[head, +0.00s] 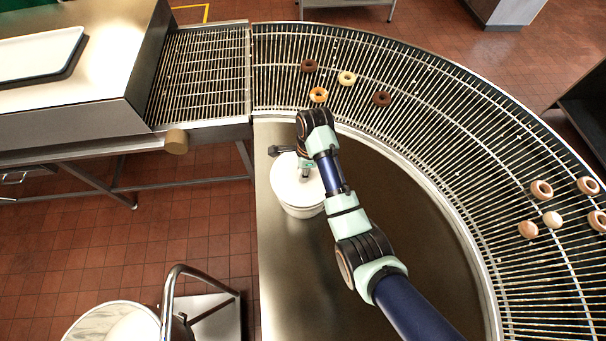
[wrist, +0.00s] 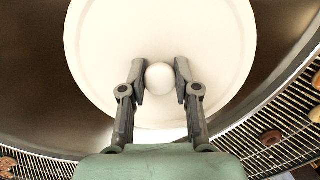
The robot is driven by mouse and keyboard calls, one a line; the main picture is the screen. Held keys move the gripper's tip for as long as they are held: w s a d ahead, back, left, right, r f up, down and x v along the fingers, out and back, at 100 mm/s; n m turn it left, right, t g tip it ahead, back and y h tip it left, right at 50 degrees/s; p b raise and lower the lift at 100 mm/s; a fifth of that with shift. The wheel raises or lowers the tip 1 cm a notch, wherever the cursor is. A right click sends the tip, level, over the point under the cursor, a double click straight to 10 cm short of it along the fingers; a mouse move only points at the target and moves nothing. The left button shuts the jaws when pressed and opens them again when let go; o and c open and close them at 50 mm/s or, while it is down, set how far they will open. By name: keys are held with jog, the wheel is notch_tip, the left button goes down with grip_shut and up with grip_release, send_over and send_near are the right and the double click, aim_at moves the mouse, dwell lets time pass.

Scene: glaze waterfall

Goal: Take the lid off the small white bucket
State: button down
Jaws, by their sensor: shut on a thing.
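The small white bucket (head: 303,211) stands on the steel table inside the curve of the conveyor. Its round white lid (head: 287,187) is on top; I cannot tell whether there is a small gap between them.
A curved wire conveyor (head: 440,110) wraps around the table, carrying several doughnuts (head: 347,78). The steel table (head: 300,290) is bare in front of the bucket. A white container (head: 95,322) stands at the lower left, beside a bent metal handle (head: 168,300).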

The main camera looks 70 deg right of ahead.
notch_tip(320, 180, up, 16)
jog(key=p, duration=1)
jog(key=shift+r, duration=0.2)
jog(key=w+a+r+n+g, duration=0.1)
jog(key=w+a+n, duration=0.9)
jog(key=a, duration=0.2)
jog(key=w+a+n+g, duration=0.1)
jog(key=w+a+n, duration=0.8)
jog(key=a+n, duration=0.3)
jog(key=w+a+r+n, duration=0.1)
jog(key=w+a+n, duration=0.2)
jog(key=a+n, duration=0.5)
jog(key=a, duration=0.7)
jog(key=shift+a+r+n+g+h, duration=0.15)
jog(key=shift+a+n+g+h, duration=0.1)
jog(key=shift+n+g+h, duration=0.05)
